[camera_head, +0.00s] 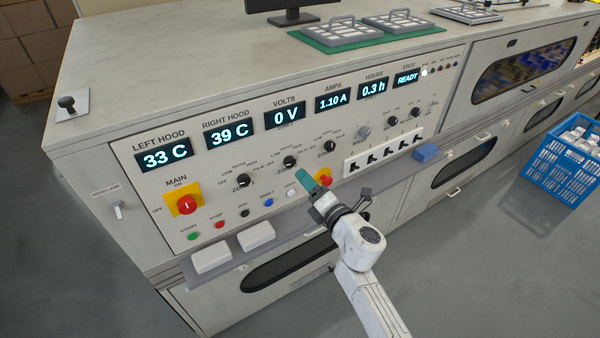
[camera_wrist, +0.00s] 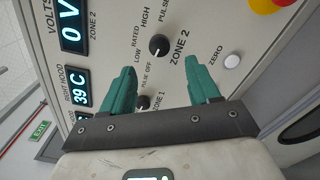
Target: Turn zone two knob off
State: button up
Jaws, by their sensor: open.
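The zone two knob (camera_head: 289,162) is a small black round knob on the sloped white panel, left of my gripper's tip in the head view. In the wrist view the zone two knob (camera_wrist: 159,46) lies just beyond the gap between my fingertips, with OFF, LOW, RATED, HIGH and PULSE printed around it. Which mark it points at is too small to tell surely. My gripper (camera_wrist: 160,66) has green fingers, spread open and empty, apart from the knob. In the head view my gripper (camera_head: 306,182) hangs in front of the panel's lower middle.
The zone one knob (camera_wrist: 142,102) shows between my fingers. The zone three knob (camera_head: 329,146) is to the right. A red emergency button (camera_head: 324,181) and white zero button (camera_wrist: 232,62) are close by. A grey ledge (camera_head: 290,228) runs below. The volts display (camera_head: 286,116) reads 0 V.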

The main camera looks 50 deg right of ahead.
jog(key=shift+v, duration=1.4)
jog(key=s+d+f+m+g+h, duration=0.2)
jog(key=s+f+m+g+h, duration=0.2)
jog(key=s+m+g, duration=0.8)
jog(key=s+a+f+m+g+y, duration=0.2)
jog(key=s+a+f+m+y, duration=0.1)
jog(key=s+a, duration=0.3)
jog(key=s+a+f+m+g+y, duration=0.2)
jog(key=s+a+f+m+y, duration=0.2)
jog(key=a, duration=0.6)
jog(key=s+m+y, duration=0.1)
jog(key=s, duration=0.1)
jog(key=shift+s+a+f+y, duration=0.3)
jog(key=shift+s+a+y, duration=0.05)
jog(key=shift+y, duration=0.05)
